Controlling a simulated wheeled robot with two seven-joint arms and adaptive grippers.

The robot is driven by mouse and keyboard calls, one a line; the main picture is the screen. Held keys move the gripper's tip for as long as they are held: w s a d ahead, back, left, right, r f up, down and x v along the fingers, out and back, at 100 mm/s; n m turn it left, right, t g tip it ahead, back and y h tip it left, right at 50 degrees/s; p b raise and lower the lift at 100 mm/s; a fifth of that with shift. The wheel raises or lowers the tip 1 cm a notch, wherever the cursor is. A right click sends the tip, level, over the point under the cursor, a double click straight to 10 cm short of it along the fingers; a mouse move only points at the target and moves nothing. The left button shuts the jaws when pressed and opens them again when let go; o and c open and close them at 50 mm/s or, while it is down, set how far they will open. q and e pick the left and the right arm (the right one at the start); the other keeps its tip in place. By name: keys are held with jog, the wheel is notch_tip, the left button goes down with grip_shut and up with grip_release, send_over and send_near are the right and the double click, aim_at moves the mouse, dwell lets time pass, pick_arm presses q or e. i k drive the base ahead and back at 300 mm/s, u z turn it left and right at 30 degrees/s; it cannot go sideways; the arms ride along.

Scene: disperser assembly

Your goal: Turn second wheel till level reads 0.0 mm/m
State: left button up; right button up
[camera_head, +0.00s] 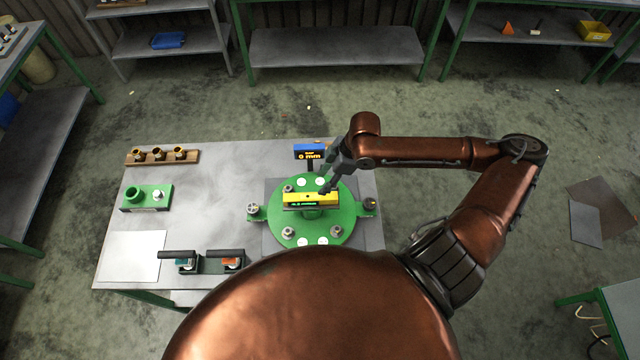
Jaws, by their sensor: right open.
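A yellow level (296,197) lies across the middle of a round green disc (312,233). Its small green readout is too small to read surely. One hand wheel (253,209) sticks out at the disc's left side and another wheel (370,204) at its right side. Which one the task calls second, I cannot tell. My right gripper (326,189) is open, pointing down just above the right half of the level; whether it touches the level I cannot tell. My left gripper is out of view.
A blue display (310,153) showing 0 mm stands behind the disc. A wooden rack (162,157), a green block (146,197), a white sheet (132,257) and a holder with two tools (206,264) are on the table's left. Bare table lies between them and the disc.

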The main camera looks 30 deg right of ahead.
aim_at(369, 204)
jog(key=z, duration=1.05)
